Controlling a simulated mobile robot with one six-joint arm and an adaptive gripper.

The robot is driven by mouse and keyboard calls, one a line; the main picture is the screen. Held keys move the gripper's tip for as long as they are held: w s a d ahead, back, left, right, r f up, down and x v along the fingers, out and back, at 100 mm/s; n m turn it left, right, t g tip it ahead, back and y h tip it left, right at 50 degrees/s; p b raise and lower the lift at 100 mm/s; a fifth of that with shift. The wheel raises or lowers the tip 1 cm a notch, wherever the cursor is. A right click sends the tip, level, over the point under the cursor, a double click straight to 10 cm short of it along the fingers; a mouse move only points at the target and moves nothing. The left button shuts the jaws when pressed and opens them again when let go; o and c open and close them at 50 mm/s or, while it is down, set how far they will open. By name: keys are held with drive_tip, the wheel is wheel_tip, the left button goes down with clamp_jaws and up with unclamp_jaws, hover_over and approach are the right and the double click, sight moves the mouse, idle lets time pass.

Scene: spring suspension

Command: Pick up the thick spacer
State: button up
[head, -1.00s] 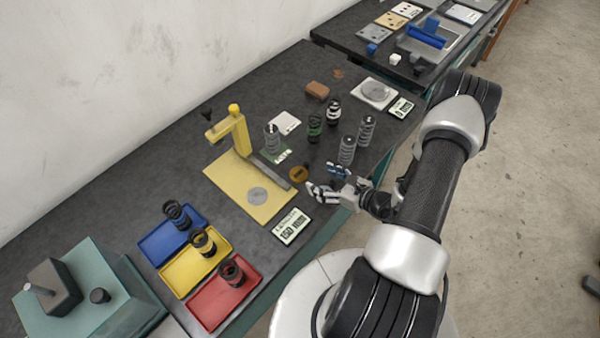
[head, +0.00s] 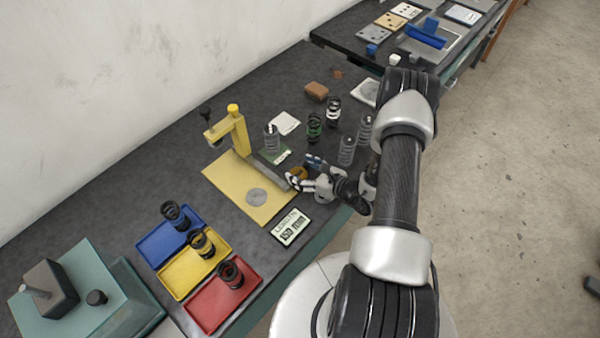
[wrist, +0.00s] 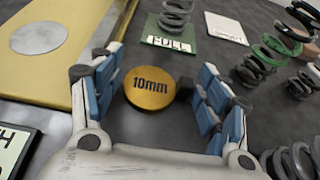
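The thick spacer (wrist: 149,88) is a gold disc marked "10mm" in the wrist view. It lies flat on the dark bench, between the two blue-padded fingers of my gripper (wrist: 153,95). The fingers are open, with a gap visible on the right side of the disc; the left finger is very close to its edge. In the head view my gripper (head: 307,174) is low over the bench beside the yellow base plate, and it partly hides the spacer (head: 298,173).
The yellow plate (head: 228,185) with its press post stands to the left. Several springs, including a grey one (head: 347,150), stand behind and right. A "150 mm" display (head: 290,227) lies in front. Blue, yellow and red trays (head: 188,314) hold springs at lower left.

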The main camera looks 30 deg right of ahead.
drive_tip(key=c, duration=0.7)
